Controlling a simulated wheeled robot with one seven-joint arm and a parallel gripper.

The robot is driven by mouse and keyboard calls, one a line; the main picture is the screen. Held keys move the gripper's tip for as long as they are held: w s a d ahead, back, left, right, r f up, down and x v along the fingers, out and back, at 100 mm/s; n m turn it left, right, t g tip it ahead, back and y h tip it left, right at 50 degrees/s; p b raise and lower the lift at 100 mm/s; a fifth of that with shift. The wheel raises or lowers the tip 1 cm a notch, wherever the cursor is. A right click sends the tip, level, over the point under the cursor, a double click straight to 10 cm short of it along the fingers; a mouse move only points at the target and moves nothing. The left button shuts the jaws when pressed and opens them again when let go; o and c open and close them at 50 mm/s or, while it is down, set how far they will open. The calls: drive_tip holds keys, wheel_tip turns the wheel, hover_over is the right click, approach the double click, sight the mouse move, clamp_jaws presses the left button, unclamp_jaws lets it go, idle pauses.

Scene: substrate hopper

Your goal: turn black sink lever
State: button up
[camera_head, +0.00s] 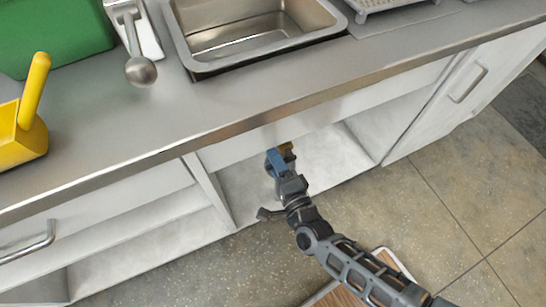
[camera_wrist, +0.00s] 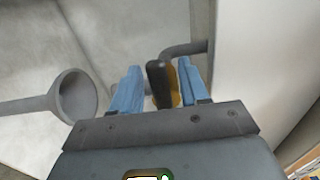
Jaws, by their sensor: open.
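My gripper (camera_head: 278,160) reaches into the open cabinet space (camera_head: 328,160) under the sink (camera_head: 250,38). In the wrist view, my gripper (camera_wrist: 157,85) is open, with its two blue fingers apart. The black lever (camera_wrist: 158,82) lies between the fingers, with a gap to the left finger. It is closer to the right finger, and I cannot tell whether they touch. A yellow-brown part (camera_wrist: 176,88) shows behind the lever, and a grey bent pipe (camera_wrist: 186,48) runs from it to the upper right. The lever itself cannot be made out in the head view.
A grey funnel-shaped piece (camera_wrist: 76,96) sits left of my fingers. The counter edge (camera_head: 235,125) overhangs my gripper. A cabinet divider (camera_head: 208,190) stands to the left, and a closed door (camera_head: 470,95) to the right. A yellow container (camera_head: 20,140) and green box (camera_head: 50,35) stand on the counter.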

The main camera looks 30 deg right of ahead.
drive_tip(key=shift+w+d, duration=0.1)
drive_tip(key=shift+w, duration=0.55)
clamp_jaws()
